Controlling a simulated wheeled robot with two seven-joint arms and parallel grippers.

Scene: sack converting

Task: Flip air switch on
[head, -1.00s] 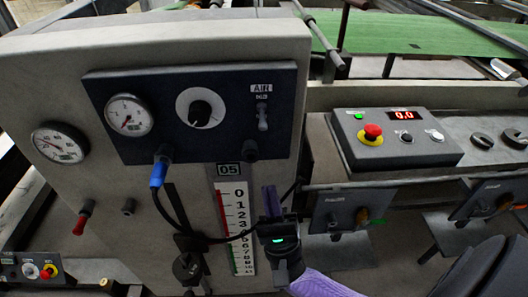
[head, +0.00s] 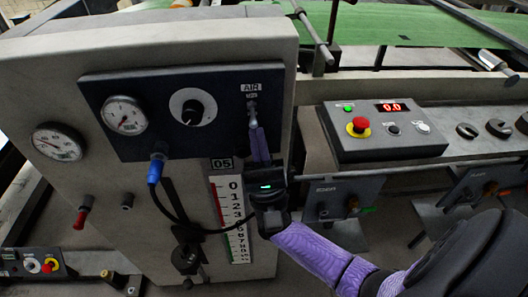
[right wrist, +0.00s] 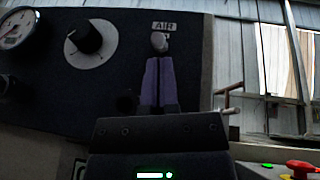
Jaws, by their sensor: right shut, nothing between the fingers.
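The AIR switch (head: 252,107) is a small pale toggle on the dark panel (head: 140,93), just below its AIR label. My right gripper (head: 254,129) is shut and empty, with its purple fingers pointing up and their tips right below the toggle. In the right wrist view the toggle's rounded grey end (right wrist: 159,42) shows just above the shut fingertips (right wrist: 159,60). The fingers hide the toggle's lower part, and I cannot tell whether they touch it. My left gripper is not in view.
On the same panel are a round knob (head: 193,107) and a gauge (head: 123,115). A black hose with a blue fitting (head: 156,170) loops below, behind my gripper. A control box (head: 383,131) with a red button stands at the right.

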